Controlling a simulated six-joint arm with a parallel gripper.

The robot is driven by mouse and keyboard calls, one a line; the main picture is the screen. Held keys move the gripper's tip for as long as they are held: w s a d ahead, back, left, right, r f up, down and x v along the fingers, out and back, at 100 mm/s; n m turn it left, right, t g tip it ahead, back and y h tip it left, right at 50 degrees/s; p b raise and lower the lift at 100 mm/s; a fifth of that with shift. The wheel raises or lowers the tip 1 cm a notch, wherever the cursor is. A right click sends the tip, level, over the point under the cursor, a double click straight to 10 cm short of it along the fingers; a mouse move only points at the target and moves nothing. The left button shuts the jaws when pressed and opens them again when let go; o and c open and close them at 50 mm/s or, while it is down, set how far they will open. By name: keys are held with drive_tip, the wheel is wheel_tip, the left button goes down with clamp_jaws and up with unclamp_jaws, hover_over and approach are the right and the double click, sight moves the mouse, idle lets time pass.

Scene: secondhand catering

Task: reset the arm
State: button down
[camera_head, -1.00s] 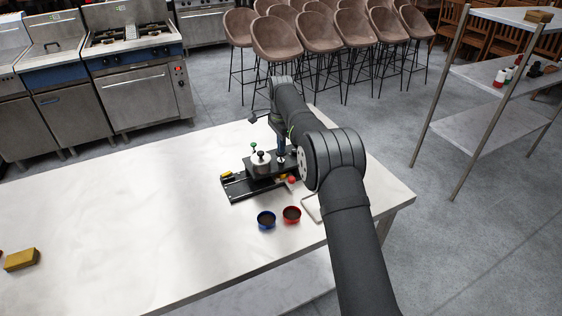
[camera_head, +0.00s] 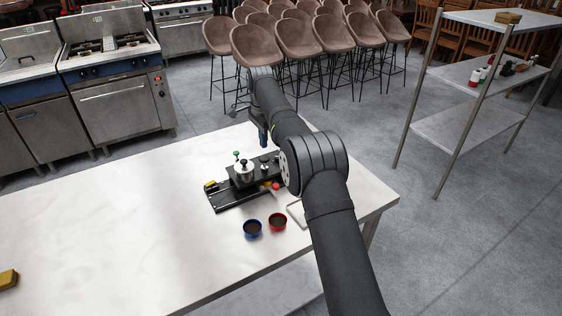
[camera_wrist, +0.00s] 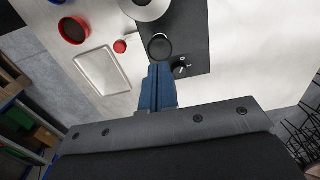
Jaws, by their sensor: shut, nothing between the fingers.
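My gripper (camera_head: 263,140) hangs above the table, over the far side of a black stand (camera_head: 226,197). Its blue fingers are together and empty, and they also show closed in the wrist view (camera_wrist: 158,82). The stand carries a metal pot with a black knob (camera_head: 244,174). In the wrist view, a round black-topped piece (camera_wrist: 160,47) on the stand appears just beyond the fingertips. My arm hides part of the stand's right side in the head view.
A blue bowl (camera_head: 252,229) and a red bowl (camera_head: 278,222) with dark contents stand in front of the stand. A small red ball (camera_wrist: 120,46) and a pale tray (camera_wrist: 102,70) lie nearby. A yellow block (camera_head: 8,279) lies far left. The table's left side is largely clear.

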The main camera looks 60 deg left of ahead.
sight(266, 158)
drive_tip(key=shift+f, duration=2.1)
drive_tip(key=c, duration=0.6)
unclamp_jaws()
drive_tip(key=o, duration=0.3)
drive_tip(key=shift+w+d+r, duration=0.15)
drive_tip(key=shift+w+d, duration=0.1)
drive_tip(key=shift+w, duration=0.05)
drive_tip(key=o, duration=0.3)
drive_tip(key=w+d+r+m+g+y, duration=0.3)
drive_tip(key=w+d, duration=0.4)
drive_tip(key=d, duration=0.4)
wheel_tip(266, 158, up, 2)
drive_tip(key=shift+w+r+m+g, duration=0.1)
drive_tip(key=shift+w+m+g, duration=0.3)
drive_tip(key=shift+m, duration=0.8)
drive_tip(key=w+d+r+m+y, duration=0.2)
drive_tip(key=d+m+y, duration=0.1)
drive_tip(key=d, duration=0.3)
drive_tip(key=w+d+r+m+y, duration=0.2)
drive_tip(key=d+m, duration=0.2)
drive_tip(key=d, duration=0.1)
drive_tip(key=s+x, duration=0.1)
drive_tip(key=x, duration=0.9)
drive_tip(key=shift+d+g, duration=0.15)
drive_tip(key=shift+g, duration=0.25)
drive_tip(key=shift+r, duration=0.15)
drive_tip(key=v, duration=1)
